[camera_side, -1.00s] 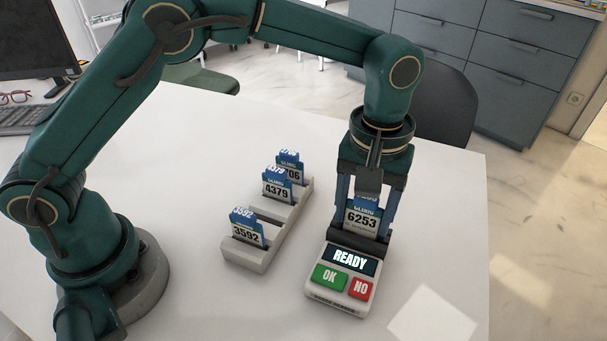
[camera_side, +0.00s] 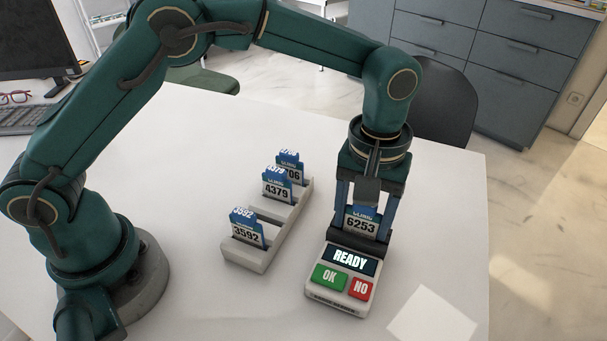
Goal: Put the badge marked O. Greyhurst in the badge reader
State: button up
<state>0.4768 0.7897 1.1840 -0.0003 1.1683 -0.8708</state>
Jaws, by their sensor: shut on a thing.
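My gripper (camera_side: 364,200) points down above the badge reader and is shut on a blue and white badge marked 6253 (camera_side: 361,224). The badge is upright, its lower edge at the dark slot at the back of the reader; I cannot tell how deep it sits. The name on it is too small to read. The badge reader (camera_side: 323,294) is a white box with a screen saying READY, a green OK button and a red NO button. A rack (camera_side: 246,255) to the left holds upright badges marked 3592 (camera_side: 246,230), 4379 (camera_side: 277,188) and one ending in 06 (camera_side: 293,172).
The white table (camera_side: 190,250) is clear between my arm's base and the rack. A white sheet or light patch (camera_side: 432,316) lies at the front right. A keyboard (camera_side: 22,120) and glasses (camera_side: 14,97) are at the far left. A dark chair (camera_side: 447,100) stands behind the table.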

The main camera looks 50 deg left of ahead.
jog(key=shift+f, duration=0.3)
jog(key=o, duration=1.2)
jog(key=shift+c, duration=1.4)
jog(key=shift+o, duration=0.9)
jog(key=shift+r, duration=3.65)
